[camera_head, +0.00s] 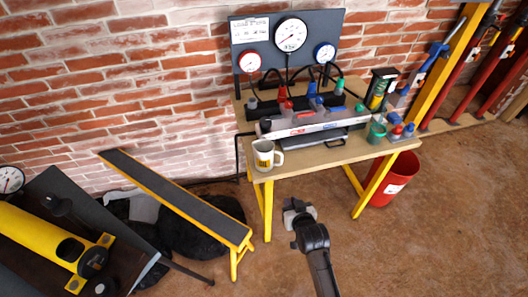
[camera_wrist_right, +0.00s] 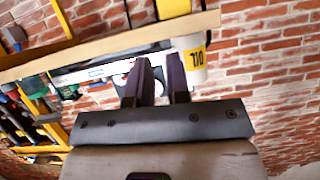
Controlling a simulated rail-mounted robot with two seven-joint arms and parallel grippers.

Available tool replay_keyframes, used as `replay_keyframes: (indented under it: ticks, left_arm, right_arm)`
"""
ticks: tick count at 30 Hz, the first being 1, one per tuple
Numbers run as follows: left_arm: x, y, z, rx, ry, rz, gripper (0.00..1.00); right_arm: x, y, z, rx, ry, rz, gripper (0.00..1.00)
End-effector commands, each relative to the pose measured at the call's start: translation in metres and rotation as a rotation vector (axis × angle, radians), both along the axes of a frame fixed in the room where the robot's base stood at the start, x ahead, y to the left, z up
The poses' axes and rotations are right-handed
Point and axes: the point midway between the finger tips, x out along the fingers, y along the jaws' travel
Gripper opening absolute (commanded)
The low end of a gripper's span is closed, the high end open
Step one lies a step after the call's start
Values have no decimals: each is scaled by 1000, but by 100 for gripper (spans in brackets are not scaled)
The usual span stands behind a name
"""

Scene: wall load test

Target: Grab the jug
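The jug is a small white vessel with a yellow label and a side handle. In the head view the jug (camera_head: 264,155) stands upright at the front left corner of the wooden workbench (camera_head: 330,152). My right gripper (camera_head: 298,210) is in front of the bench, below and to the right of the jug, apart from it. In the right wrist view the jug (camera_wrist_right: 194,62) shows beyond the fingers, its label reading "OIL". There my right gripper (camera_wrist_right: 164,80) has its two dark fingers apart with nothing held between them. My left gripper is not in view.
The bench holds a long rack of tools and fittings (camera_head: 310,124) behind the jug, and a gauge panel (camera_head: 290,45). A red bucket (camera_head: 394,180) stands at right. A sloping dark plank on yellow legs (camera_head: 175,198) is at left. The floor before the bench is clear.

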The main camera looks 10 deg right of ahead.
Motion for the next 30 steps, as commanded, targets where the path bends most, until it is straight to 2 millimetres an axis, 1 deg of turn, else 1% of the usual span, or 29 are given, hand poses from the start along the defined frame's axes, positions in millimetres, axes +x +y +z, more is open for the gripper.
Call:
replay_keyframes:
  ticks: [1,2,5,6,9,12,14,17,24,27,30]
  left_arm:
    - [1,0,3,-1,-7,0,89]
    - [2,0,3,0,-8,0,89]
    - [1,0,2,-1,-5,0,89]
    - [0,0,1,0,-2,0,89]
    - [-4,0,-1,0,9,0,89]
    - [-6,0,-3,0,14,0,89]
    - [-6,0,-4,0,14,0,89]
    - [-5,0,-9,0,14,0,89]
    - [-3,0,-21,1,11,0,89]
    - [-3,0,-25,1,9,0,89]
    - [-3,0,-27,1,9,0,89]
  right_arm:
    - [4,-1,-2,-8,-56,-4,17]
    - [7,-1,1,-13,-96,-6,17]
    - [12,-2,14,-25,-222,-16,17]
    - [14,-3,22,-30,-269,-21,17]
    - [15,-4,37,-39,-360,-28,17]
    - [17,-5,45,-45,-412,-33,17]
    - [21,-5,48,-47,-430,-34,17]
    - [34,-6,49,-51,-441,-34,17]
    - [75,-7,49,-52,-438,-33,17]
    - [88,-7,49,-52,-437,-33,17]
    - [96,-7,49,-52,-436,-33,17]
